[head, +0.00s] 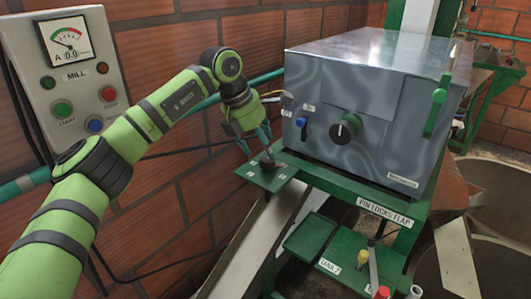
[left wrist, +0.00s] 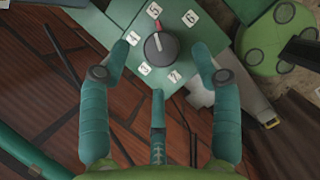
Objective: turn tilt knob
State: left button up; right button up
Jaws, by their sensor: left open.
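A black knob with a red pointer (left wrist: 159,46) sits on a green plate ringed by white number tiles. The pointer aims up, near the tile that reads 5. In the head view the dark knob (head: 268,163) is on a small green plate (head: 266,178) left of the grey metal box. My left gripper (head: 257,146) reaches down just above it. In the left wrist view its three teal fingers (left wrist: 164,64) are spread open around the knob, apart from it, with nothing between them. My right gripper is not in view.
The grey metal box (head: 365,90) has a large black knob (head: 346,128) and a small blue switch. The MILL panel (head: 72,70) hangs on the brick wall at left. A sign reading MAX 7 (head: 329,265) and coloured handles (head: 372,265) stand below.

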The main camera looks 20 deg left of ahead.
pick_arm(q)
jog(key=v, duration=0.8)
jog(key=shift+d, duration=0.15)
